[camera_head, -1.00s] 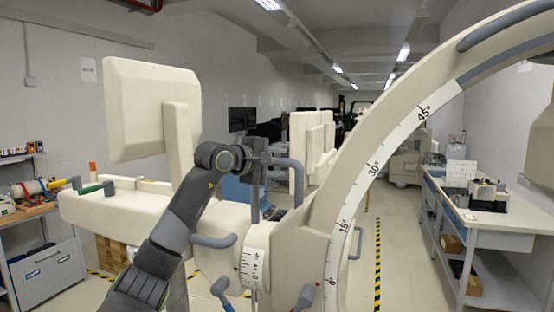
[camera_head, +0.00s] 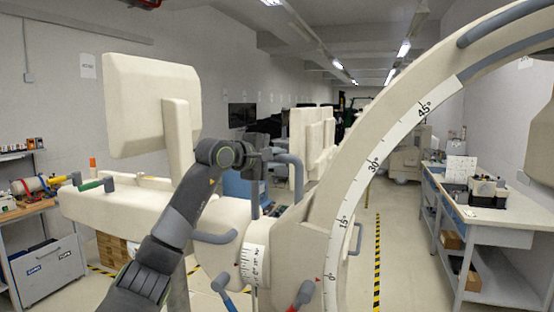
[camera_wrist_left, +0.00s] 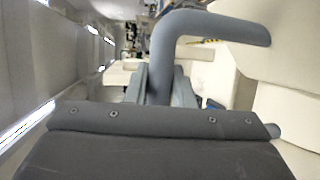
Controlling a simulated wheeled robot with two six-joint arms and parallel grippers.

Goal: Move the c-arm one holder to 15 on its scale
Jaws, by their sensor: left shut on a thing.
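The c-arm one is the large cream arc (camera_head: 385,135) on the right in the head view, with a white degree scale (camera_head: 374,164) showing 0, 15, 30 and 45. Its cream holder (camera_head: 300,240) grips the arc's lower part; a small red pointer (camera_head: 318,279) on it sits close to the 0 mark. A grey-blue bent handle (camera_head: 290,170) stands up from the holder. My left gripper (camera_head: 266,160) is shut on this handle; in the left wrist view the handle (camera_wrist_left: 205,24) rises from between the fingers (camera_wrist_left: 160,85) and bends right. My right gripper is out of view.
A second, smaller scale (camera_head: 254,265) is on the cart's horizontal cylinder. A workbench (camera_head: 490,215) is at the right, a shelf with tools (camera_head: 30,200) at the left. The floor aisle between is clear.

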